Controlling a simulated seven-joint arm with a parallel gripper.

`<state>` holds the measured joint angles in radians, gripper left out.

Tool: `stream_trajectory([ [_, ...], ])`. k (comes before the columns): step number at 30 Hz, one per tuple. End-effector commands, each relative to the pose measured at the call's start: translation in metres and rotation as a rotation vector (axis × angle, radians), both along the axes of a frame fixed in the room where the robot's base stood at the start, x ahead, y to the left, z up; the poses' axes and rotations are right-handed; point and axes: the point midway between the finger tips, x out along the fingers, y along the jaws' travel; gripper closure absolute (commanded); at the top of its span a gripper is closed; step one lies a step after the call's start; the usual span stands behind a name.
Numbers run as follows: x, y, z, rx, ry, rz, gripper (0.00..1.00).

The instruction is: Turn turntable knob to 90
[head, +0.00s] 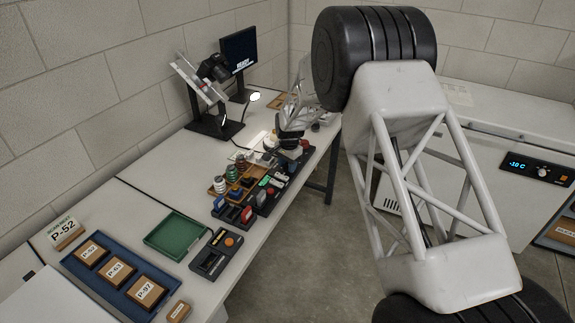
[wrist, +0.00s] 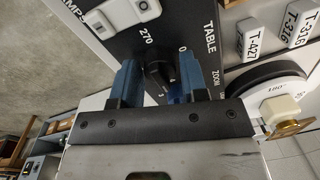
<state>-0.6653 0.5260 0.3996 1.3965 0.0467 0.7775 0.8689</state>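The turntable knob (wrist: 158,74) is black and sits on a dark panel (wrist: 188,24) marked TABLE, with 270 and 0 printed around it. My gripper (wrist: 160,70) has its two blue fingers on either side of the knob, near the panel face. The fingers look apart, with a narrow gap to the knob, and nothing is lifted. The knob's pointer is not clear, and a 90 mark does not show. In the head view my gripper (head: 291,138) is small over the far bench end.
A white switch block (wrist: 128,10) is close by the knob. On the bench are a green tray (head: 178,234), a blue tray (head: 88,282) and a monitor (head: 239,49). The floor (head: 285,250) is clear.

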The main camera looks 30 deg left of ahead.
Motion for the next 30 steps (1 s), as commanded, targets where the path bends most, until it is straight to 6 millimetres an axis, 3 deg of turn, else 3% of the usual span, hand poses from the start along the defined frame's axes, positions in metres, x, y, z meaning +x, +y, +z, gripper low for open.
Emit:
stream_trajectory([
  [1, 0.000, 0.000, 0.000, 0.000, 0.000, 0.000, 0.52],
  [3, 0.000, 0.000, 0.000, 0.000, 0.000, 0.000, 0.42],
  [17, 0.000, 0.000, 0.007, 0.000, 0.000, 0.000, 0.42],
  [30, -0.001, -0.003, 0.057, 0.001, -0.001, 0.000, 0.42],
])
